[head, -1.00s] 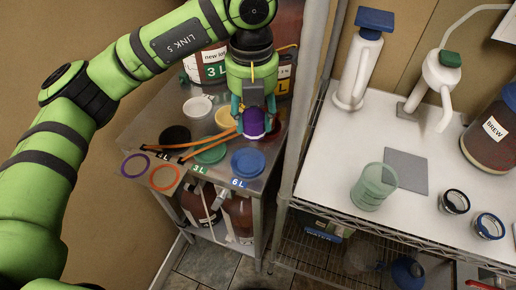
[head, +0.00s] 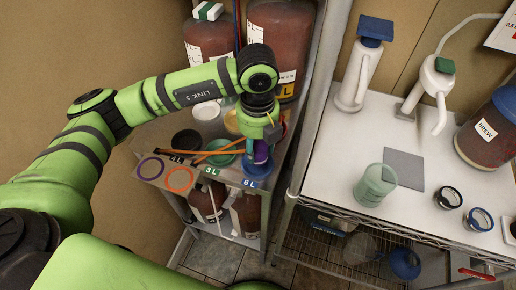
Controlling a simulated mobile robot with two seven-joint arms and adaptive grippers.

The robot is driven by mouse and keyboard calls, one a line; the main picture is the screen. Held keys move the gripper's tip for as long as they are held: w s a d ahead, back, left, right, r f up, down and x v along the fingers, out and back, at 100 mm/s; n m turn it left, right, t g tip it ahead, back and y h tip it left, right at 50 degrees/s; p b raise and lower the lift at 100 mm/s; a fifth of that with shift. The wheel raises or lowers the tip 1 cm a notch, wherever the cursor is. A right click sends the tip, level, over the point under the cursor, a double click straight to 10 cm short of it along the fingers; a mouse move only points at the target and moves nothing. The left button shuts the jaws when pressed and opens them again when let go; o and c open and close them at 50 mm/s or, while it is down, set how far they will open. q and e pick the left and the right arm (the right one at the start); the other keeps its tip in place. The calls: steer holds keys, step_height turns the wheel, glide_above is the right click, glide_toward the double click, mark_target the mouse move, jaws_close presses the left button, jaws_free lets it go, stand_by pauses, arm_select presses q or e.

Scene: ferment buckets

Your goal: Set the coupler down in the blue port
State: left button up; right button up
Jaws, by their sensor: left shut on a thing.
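My left gripper (head: 260,142) reaches down over the small metal table and is shut on a purple coupler (head: 261,153). The coupler is upright and stands just over the back part of the blue port (head: 256,170), the round blue disc by the "6 L" label. I cannot tell whether the coupler touches the port. The gripper partly hides the coupler. The green port (head: 222,157), by the "3 L" label, is to the left. My right gripper is not in view.
Orange-brown sticks (head: 208,154) lie left of the gripper. A black disc (head: 186,142) and a white lid (head: 206,110) are on the same table. Brown jugs (head: 270,50) stand behind. A rack post (head: 315,95) rises close on the right.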

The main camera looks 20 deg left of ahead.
mark_target(257, 153)
arm_select(q)
step_height(257, 153, down, 2)
steer(key=shift+f+p, duration=0.15)
steer(key=shift+p, duration=0.2)
steer(key=shift+f, duration=0.35)
steer(key=o, duration=1.3)
steer(key=shift+c, duration=0.2)
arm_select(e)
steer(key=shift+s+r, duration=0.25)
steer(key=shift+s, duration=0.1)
